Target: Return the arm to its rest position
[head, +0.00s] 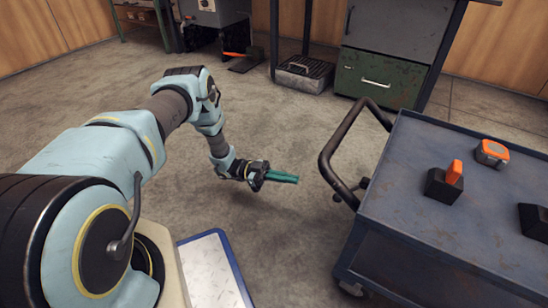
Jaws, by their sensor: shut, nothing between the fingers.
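My arm reaches from the lower left toward the middle of the head view, bent at its joints. My gripper (284,177) is at its end, pointing right, with teal fingers shut and nothing between them. It hangs in free air above the concrete floor, to the left of the cart's handle and apart from it.
A grey-blue cart (420,180) stands at the right, with a dark curved handle (328,152) toward my gripper. On it are a black block with an orange piece (454,172) and an orange-grey device (492,152). A green drawer cabinet (378,80) stands behind. The floor around my gripper is clear.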

